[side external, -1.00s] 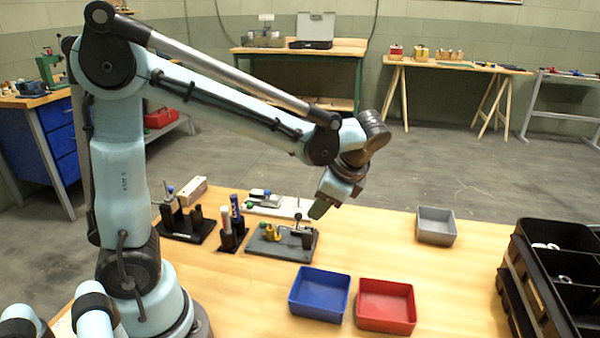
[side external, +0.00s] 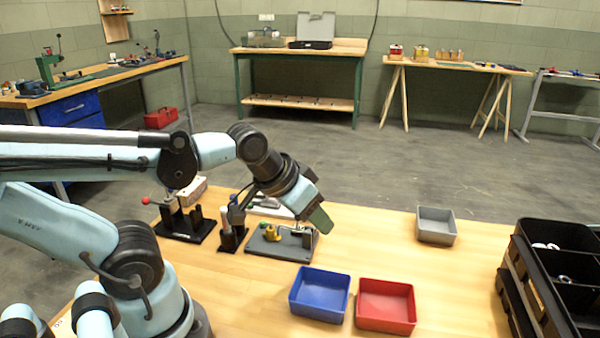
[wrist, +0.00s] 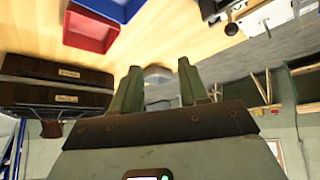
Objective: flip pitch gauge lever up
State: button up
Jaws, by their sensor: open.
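I cannot tell for sure which fixture is the pitch gauge. A dark base plate (side external: 268,250) with a yellow part (side external: 272,232) and a green knob stands on the bench, its right side partly hidden behind my gripper. A second dark fixture (side external: 183,226) to the left carries a lever with a red knob (side external: 146,200). My gripper (side external: 320,222) is just above and right of the first plate, angled down. In the wrist view its two fingers (wrist: 159,80) are apart with nothing held. A dark fixture with a round knob (wrist: 231,29) shows at the upper right there.
A blue bin (side external: 319,313) and a red bin (side external: 386,324) stand in front. A grey bin (side external: 436,239) is to the right, and a black rack (side external: 520,260) stands at the right edge. A small pen stand (side external: 230,240) sits between the fixtures. The bench middle is clear.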

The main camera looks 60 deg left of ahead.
jog(key=w+a+r+n+g, duration=0.1)
jog(key=a+r+n+g, duration=0.3)
jog(key=n, duration=0.6)
jog(key=w+a+f+n+g, duration=0.1)
jog(key=a+n, duration=0.5)
jog(key=n, duration=0.3)
jog(key=f, duration=0.7)
jog(key=w+f, duration=0.1)
jog(key=f, duration=0.3)
jog(key=shift+a, duration=0.25)
grip_shut()
